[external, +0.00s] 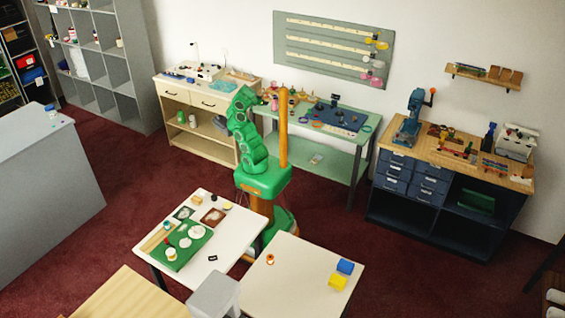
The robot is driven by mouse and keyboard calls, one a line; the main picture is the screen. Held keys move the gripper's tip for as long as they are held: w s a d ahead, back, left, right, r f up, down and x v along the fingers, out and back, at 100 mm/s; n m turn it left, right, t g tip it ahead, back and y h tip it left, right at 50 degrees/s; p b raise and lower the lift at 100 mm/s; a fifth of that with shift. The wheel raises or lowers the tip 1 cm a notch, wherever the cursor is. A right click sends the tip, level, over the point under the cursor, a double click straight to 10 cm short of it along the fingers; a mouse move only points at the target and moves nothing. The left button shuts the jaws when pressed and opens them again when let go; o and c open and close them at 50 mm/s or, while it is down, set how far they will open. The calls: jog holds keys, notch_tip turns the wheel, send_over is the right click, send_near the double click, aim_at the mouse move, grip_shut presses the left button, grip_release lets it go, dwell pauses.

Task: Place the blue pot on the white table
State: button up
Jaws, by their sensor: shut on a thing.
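My green arm (245,130) rises folded beside my orange column, between the back benches and the front tables. My gripper cannot be made out; the arm seems to hide it. I cannot pick out a blue pot for sure. Two white-topped tables stand in front of my base. The left white table (206,196) bears a green mat with small round things.
A cream bench (205,102), a green bench (366,150) and a dark blue workbench (400,215) line the back wall. A grey stool (214,296) and a wooden table (125,295) stand in front. Red floor is free at left and right.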

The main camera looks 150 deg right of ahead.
aim_at(264, 110)
jog(key=shift+s+d+f, duration=0.3)
jog(key=shift+s+f, duration=0.25)
jog(key=shift+f, duration=0.2)
jog(key=shift+s+d+f, duration=0.15)
jog(key=shift+s+f, duration=0.05)
jog(key=shift+f, duration=1.7)
jog(key=o, duration=1.1)
jog(key=shift+f, duration=0.1)
